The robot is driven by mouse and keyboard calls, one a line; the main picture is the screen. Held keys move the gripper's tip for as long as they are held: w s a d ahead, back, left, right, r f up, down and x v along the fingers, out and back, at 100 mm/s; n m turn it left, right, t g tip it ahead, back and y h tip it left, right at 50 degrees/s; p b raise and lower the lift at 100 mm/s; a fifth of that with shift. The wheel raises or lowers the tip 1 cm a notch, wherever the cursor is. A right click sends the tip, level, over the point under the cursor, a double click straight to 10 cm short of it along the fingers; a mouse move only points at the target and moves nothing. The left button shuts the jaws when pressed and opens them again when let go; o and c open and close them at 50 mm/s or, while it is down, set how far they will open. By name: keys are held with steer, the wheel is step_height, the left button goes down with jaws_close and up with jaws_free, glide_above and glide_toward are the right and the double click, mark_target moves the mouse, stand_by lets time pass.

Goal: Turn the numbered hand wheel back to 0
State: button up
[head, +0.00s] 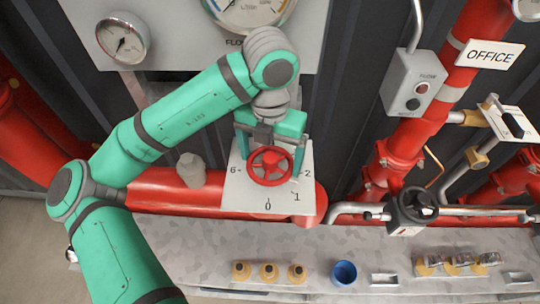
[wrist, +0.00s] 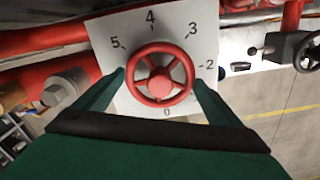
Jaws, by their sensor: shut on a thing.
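The red numbered hand wheel (head: 270,166) sits on a white plate (head: 240,198) with printed numbers. In the head view, 6, 2, 1 and 0 show around it, with 0 at the bottom. In the wrist view the wheel (wrist: 160,77) shows with 5 and 4 above it, 3 and 2 on the right, and 0 below. My gripper (head: 271,158) has one finger on each side of the wheel's rim and is shut on it. Its fingertips also show in the wrist view (wrist: 158,78). Which number the wheel points to is not clear.
A grey ledge below holds several brass-coloured fittings (head: 268,271) and a blue cup (head: 344,273). A black hand wheel (head: 415,205) and red pipes stand to the right, under a grey switch box (head: 413,83). Gauges (head: 122,40) are above.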

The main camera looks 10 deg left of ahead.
steer(key=m, duration=0.7)
steer(key=o, duration=1)
